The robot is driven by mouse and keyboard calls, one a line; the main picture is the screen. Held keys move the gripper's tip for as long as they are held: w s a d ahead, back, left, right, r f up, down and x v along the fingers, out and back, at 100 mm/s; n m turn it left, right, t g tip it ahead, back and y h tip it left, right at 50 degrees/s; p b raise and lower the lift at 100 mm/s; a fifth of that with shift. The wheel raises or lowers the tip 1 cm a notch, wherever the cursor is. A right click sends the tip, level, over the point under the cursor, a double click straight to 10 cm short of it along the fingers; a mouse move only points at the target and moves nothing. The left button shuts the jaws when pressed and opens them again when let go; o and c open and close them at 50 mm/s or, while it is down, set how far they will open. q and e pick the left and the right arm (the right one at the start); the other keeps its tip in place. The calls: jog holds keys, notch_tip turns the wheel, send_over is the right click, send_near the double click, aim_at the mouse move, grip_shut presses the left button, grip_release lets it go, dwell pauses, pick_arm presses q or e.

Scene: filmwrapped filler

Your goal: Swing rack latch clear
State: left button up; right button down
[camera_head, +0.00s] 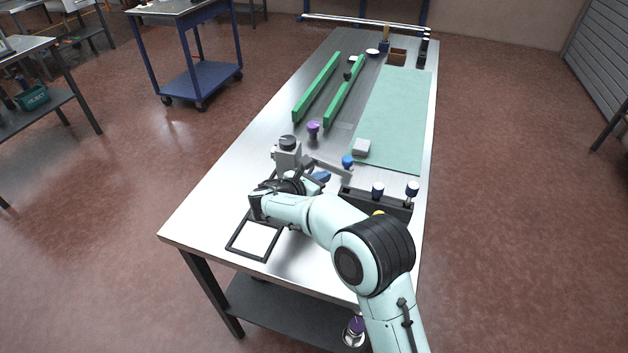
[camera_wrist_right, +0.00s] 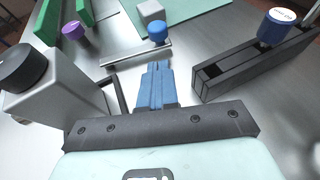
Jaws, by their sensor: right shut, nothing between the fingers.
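The dark rack (camera_head: 376,203) stands at the right of the near half of the table, holding blue-and-white-capped pieces; in the right wrist view the rack (camera_wrist_right: 250,65) is right of my fingers. A thin grey bar (camera_head: 328,167), which looks like the latch, lies between a grey block with a black knob (camera_head: 287,157) and the rack. In the wrist view the bar (camera_wrist_right: 130,57) crosses just beyond my fingertips; I cannot tell whether they touch. My right gripper (camera_head: 322,176) is shut and empty, its blue fingers (camera_wrist_right: 157,72) pointing toward the bar. My left gripper is out of view.
A purple knob (camera_head: 313,130) and green rails (camera_head: 316,88) lie farther back. A black frame (camera_head: 243,252) lies at the near left.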

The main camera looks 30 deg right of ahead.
aim_at(346, 163)
jog(key=x, duration=0.5)
jog(key=r+x, duration=0.1)
jog(key=x, duration=0.1)
jog(key=shift+w+d, duration=0.1)
jog(key=shift+d, duration=0.35)
jog(key=shift+d+n+t, duration=0.5)
jog(key=shift+d, duration=0.15)
jog(key=shift+d+y, duration=0.3)
jog(key=shift+d, duration=0.05)
jog(key=shift+w+d, duration=0.2)
jog(key=shift+d, duration=0.05)
jog(key=shift+a, duration=0.1)
